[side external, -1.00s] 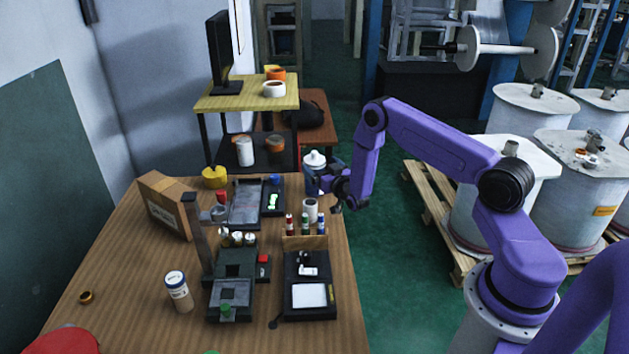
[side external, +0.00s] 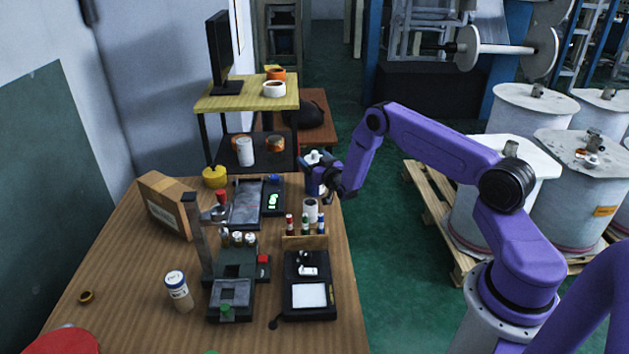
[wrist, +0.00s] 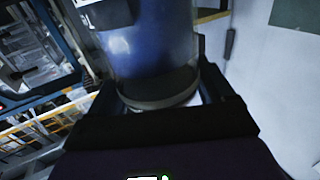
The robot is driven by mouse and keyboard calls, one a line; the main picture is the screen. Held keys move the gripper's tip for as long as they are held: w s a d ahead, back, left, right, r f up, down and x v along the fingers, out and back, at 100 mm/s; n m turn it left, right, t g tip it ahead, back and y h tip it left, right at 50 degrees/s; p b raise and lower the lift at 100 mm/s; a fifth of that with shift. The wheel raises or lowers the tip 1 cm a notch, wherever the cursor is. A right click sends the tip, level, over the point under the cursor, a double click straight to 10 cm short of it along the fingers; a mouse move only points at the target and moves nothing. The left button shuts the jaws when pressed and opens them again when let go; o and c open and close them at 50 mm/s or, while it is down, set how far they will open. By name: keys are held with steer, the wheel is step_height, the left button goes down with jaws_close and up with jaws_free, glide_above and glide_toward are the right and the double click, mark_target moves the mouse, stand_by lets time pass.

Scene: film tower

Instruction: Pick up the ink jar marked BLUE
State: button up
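A blue jar with a pale lid (side external: 313,157) is at the far right corner of the table in the side view. The wrist view shows its blue body (wrist: 155,45) large and close, with a dark band at its lower end and part of a white label. The lettering is not readable. My gripper (side external: 325,182) is at the jar, with its dark fingers on both sides of it and apparently closed on it. The gripper hides part of the jar, and I cannot tell whether its base touches the table.
A white roll (side external: 310,210) and several small bottles (side external: 305,224) in a wooden rack stand close in front of the gripper. A black tray (side external: 272,198), a yellow pot (side external: 215,177) and a cardboard box (side external: 165,205) are farther left. A labelled jar (side external: 178,290) stands front left.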

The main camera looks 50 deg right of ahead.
steer(key=shift+r, duration=0.1)
steer(key=c, duration=0.7)
steer(key=shift+o, duration=0.2)
steer(key=shift+r, duration=0.15)
